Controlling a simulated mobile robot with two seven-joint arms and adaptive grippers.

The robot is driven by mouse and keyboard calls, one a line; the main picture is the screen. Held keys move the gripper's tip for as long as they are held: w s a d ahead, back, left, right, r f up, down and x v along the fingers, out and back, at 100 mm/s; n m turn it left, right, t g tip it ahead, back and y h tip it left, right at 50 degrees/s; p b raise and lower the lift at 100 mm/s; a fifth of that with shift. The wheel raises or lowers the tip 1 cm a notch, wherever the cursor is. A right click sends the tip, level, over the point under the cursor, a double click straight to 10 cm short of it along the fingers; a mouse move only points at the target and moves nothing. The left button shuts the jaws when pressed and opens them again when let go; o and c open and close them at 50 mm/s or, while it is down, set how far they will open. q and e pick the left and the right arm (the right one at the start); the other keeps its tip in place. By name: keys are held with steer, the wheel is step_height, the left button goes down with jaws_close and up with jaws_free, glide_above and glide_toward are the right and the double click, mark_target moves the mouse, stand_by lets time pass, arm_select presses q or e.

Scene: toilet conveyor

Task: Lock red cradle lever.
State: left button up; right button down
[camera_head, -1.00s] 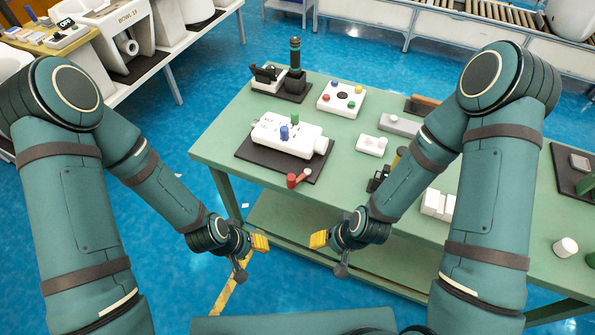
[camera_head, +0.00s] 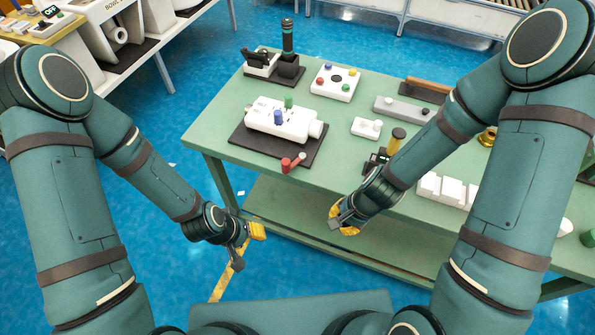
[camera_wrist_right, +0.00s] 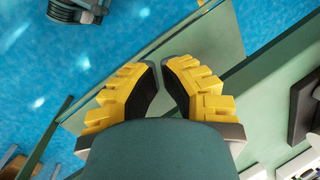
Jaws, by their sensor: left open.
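A white device (camera_head: 262,113) with a blue peg and a green peg lies on a dark base plate (camera_head: 252,139) on the green bench. A red lever (camera_head: 288,165) with a light tip sticks out at the plate's front edge, pointing right and slightly up in the head view. My left gripper (camera_head: 258,231) is open and empty, in front of the bench and below left of the lever. My right gripper (camera_head: 336,219) is near the bench's front edge, below right of the lever. In the right wrist view its yellow fingers (camera_wrist_right: 158,70) stand apart with nothing between them.
The green bench (camera_head: 215,137) also bears a button box (camera_head: 335,84), a black fixture with an upright handle (camera_head: 288,52), a small white block (camera_head: 366,128) and a grey bar (camera_head: 402,110). The bench front near the lever is clear. A lower shelf (camera_head: 275,215) runs underneath.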

arm_select(q)
steer(key=shift+s+f+b, duration=0.25)
steer(key=shift+f+b, duration=0.45)
steer(key=shift+f, duration=0.1)
arm_select(e)
steer(key=w+r+m+t+y, duration=0.4)
steer(key=w+r+m, duration=0.2)
steer(key=r+m, duration=0.6)
steer(key=shift+a+r+m, duration=0.3)
steer(key=shift+m, duration=0.9)
steer(key=shift+w, duration=0.1)
steer(key=b, duration=0.6)
glide_toward(287, 174)
steer(key=shift+y, duration=0.3)
steer(key=f, duration=0.4)
steer(key=shift+d, duration=0.35)
steer(key=a, duration=0.1)
steer(key=w+a, duration=0.1)
steer(key=shift+w+a, duration=0.2)
steer(key=shift+a, duration=0.2)
steer(key=shift+w+a, duration=0.3)
steer(key=shift+a, duration=0.15)
arm_select(q)
step_height(287, 174, down, 6)
steer(key=shift+r, duration=0.1)
